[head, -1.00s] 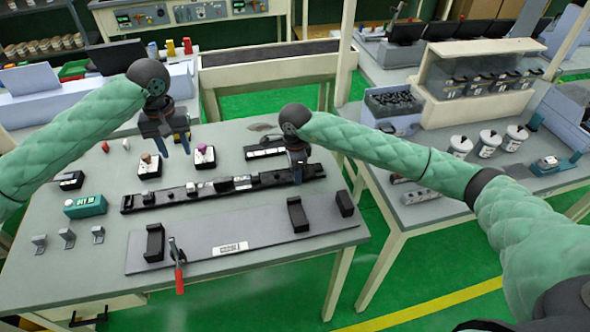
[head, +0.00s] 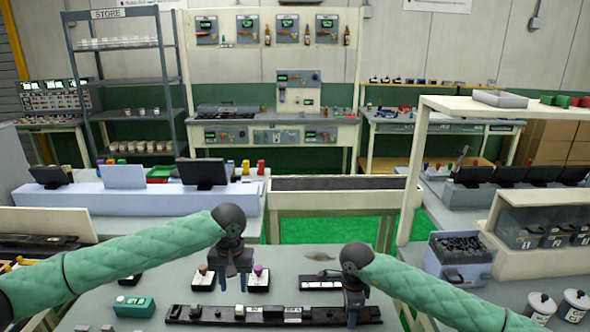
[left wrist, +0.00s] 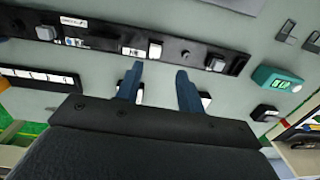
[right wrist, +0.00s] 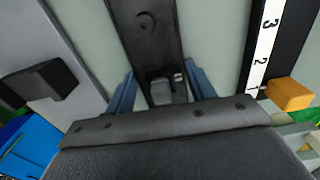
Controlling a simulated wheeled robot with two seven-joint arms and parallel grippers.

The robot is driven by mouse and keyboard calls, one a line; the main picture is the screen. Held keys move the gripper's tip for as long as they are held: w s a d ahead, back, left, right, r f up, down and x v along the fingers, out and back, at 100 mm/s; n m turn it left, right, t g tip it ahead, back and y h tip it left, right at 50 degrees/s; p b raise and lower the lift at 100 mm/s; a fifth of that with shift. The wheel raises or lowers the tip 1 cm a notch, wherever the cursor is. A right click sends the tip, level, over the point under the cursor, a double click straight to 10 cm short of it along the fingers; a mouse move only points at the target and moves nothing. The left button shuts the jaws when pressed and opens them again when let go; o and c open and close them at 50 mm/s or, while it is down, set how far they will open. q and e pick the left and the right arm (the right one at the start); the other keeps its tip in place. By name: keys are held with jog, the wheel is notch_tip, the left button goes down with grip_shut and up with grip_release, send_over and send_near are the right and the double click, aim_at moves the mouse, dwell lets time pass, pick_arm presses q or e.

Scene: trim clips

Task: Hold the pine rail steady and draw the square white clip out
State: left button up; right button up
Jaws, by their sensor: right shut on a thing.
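The task's rail shows as a long dark, nearly black rail (head: 215,314) across the table, with no pine colour visible. A square white clip (left wrist: 155,48) sits on it next to a small printed label; in the head view the clip (head: 239,311) is left of the rail's middle. My left gripper (head: 232,287) is open and empty behind the rail; its blue fingers (left wrist: 158,82) point towards the rail near the white clip, apart from it. My right gripper (head: 355,303) is shut on the rail near its right end; the right wrist view shows the rail (right wrist: 145,40) between its fingers.
A grey clip (left wrist: 215,62) and other parts sit on the same rail. Small blocks with coloured knobs (head: 259,279), a numbered strip (head: 320,283) and a teal device (head: 134,307) lie around it. A bin of black parts (head: 460,250) stands on the right-hand bench.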

aim_at(239, 308)
pick_arm(q)
jog(key=shift+w+d+f, duration=0.15)
jog(key=shift+d+f, duration=0.05)
jog(key=shift+d, duration=0.1)
jog(key=shift+f, duration=4.25)
grip_shut()
